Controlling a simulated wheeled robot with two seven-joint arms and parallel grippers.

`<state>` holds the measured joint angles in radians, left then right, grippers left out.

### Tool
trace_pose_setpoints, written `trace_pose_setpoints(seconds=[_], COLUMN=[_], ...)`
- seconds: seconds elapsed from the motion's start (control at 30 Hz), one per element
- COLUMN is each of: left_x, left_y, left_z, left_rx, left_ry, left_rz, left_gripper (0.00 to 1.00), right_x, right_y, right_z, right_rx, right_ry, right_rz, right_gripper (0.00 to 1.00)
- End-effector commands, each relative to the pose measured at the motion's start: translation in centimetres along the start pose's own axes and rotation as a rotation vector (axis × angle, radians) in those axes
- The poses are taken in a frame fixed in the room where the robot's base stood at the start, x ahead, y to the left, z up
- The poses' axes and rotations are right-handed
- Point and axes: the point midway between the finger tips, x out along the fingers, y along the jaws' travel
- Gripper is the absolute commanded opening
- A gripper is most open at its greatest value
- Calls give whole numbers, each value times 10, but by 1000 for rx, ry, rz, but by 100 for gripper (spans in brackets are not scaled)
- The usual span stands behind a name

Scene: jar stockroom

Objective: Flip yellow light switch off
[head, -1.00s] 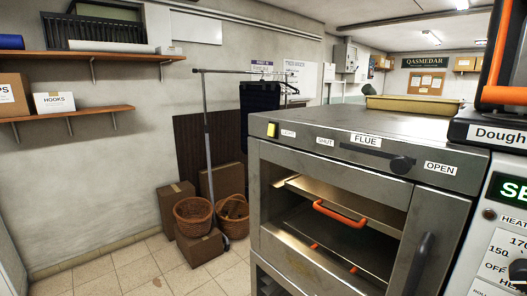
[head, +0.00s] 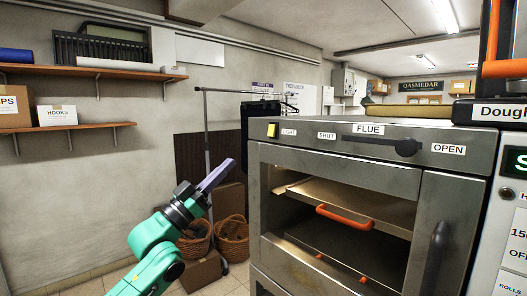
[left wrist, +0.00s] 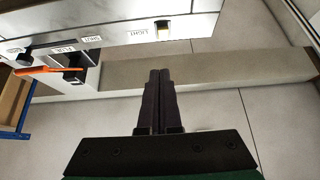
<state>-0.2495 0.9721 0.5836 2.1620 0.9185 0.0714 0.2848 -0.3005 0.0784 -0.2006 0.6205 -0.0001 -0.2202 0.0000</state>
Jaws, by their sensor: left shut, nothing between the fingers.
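The yellow light switch (head: 273,130) is a small rocker at the upper left of the oven's front panel, beside the LIGHT label (head: 289,132). I cannot tell its rocker position. My left gripper (head: 227,165) is shut and empty, pointing up and to the right, left of and below the switch in the picture. In the left wrist view the switch (left wrist: 163,33) shows above the shut fingertips (left wrist: 160,73), with a gap between. My right gripper is not in view.
The metal oven (head: 335,178) has an orange handle (head: 335,215) inside and a FLUE slider (head: 405,147) on its panel. Wicker baskets (head: 232,240) and a clothes rack (head: 207,130) stand behind my left arm. Wall shelves (head: 80,72) are at left.

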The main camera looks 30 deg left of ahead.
Motion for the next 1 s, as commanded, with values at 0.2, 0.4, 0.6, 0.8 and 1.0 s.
trace_pose_setpoints(seconds=[0.2, 0.4, 0.6, 0.8, 1.0], left_x=[1, 9, 46, 90, 121], left_y=[2, 1, 0, 1, 1], left_z=[-2, -5, -12, -11, 9], left_rx=[-1, -1, -2, -3, 1], left_ry=[4, 5, 9, 6, 1], left_rz=[5, 2, 1, 2, 1], left_gripper=[0, 0, 0, 0, 0], right_x=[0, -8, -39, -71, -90], right_y=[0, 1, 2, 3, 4], right_z=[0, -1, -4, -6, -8], right_rx=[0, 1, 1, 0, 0], right_ry=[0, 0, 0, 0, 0], right_rz=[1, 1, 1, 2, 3], right_gripper=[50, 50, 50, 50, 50])
